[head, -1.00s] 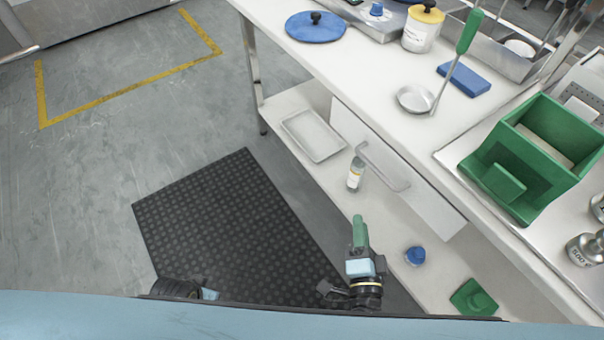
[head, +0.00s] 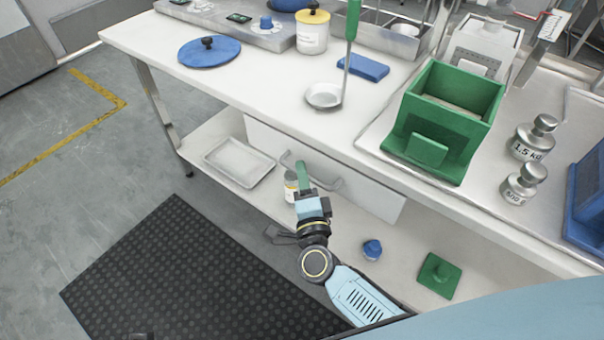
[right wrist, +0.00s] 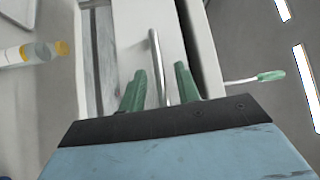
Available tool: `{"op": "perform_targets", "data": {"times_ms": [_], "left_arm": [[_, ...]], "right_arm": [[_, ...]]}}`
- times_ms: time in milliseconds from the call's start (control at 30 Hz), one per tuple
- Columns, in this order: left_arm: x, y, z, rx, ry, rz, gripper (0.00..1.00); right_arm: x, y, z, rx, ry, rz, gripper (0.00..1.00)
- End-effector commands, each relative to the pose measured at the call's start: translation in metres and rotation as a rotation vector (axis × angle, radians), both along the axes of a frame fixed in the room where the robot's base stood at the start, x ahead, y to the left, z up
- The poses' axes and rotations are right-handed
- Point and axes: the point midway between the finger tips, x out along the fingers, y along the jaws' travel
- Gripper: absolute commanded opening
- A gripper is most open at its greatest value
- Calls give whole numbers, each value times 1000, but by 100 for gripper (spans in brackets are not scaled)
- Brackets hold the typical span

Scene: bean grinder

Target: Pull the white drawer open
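The white drawer (head: 366,194) hangs under the tabletop and appears shut. Its grey bar handle (head: 330,184) is partly hidden behind my right gripper (head: 303,176) in the head view. In the right wrist view my right gripper (right wrist: 159,82) has its two green fingers spread apart. The handle (right wrist: 155,55) runs between them, with a gap visible on both sides. The drawer front (right wrist: 133,35) lies beyond the fingers. My left gripper does not show clearly in either view now.
A bottle (head: 290,186) stands on the lower shelf close beside my right gripper; it also shows in the wrist view (right wrist: 30,53). A tray (head: 240,162), a blue knob (head: 372,249) and a green piece (head: 438,276) are on that shelf. A ladle (head: 325,96) rests on the tabletop.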

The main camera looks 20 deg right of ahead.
Motion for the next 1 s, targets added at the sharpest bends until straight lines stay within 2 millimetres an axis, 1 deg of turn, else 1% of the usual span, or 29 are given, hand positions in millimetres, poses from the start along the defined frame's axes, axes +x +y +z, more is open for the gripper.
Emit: {"op": "perform_targets", "data": {"times_ms": [33,133,433,467,600,700,1000], "left_arm": [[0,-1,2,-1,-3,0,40],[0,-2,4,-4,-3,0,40],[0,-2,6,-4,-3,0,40],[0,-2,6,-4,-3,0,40],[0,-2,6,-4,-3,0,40],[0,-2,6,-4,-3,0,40],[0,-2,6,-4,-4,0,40]], "right_arm": [[5,-1,1,0,-1,-1,32],[11,-1,1,0,0,-1,32],[13,-2,2,0,0,-1,32],[13,-2,2,0,0,-1,30],[13,-2,2,0,0,-1,12],[13,-2,2,0,0,-1,0],[12,-2,2,0,1,-1,0]]}}
